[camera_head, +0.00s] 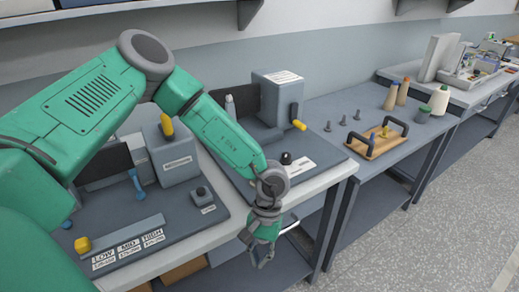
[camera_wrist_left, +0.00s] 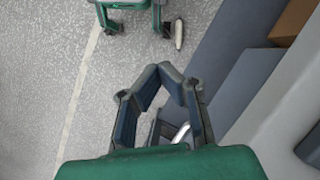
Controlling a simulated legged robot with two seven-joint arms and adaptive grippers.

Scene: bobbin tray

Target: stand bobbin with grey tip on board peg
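My left gripper (camera_head: 264,262) hangs in front of the near bench edge, over the floor. Its fingers also show in the left wrist view (camera_wrist_left: 160,72), with tips drawn together and nothing between them. I cannot make out a grey tip on any.
A wooden board (camera_head: 372,148) with two dark handles and a yellow piece (camera_head: 385,131) lies on the far bench. The near bench holds grey fixtures, a box (camera_head: 278,97) and a black knob (camera_head: 286,158). Floor is open at the right.

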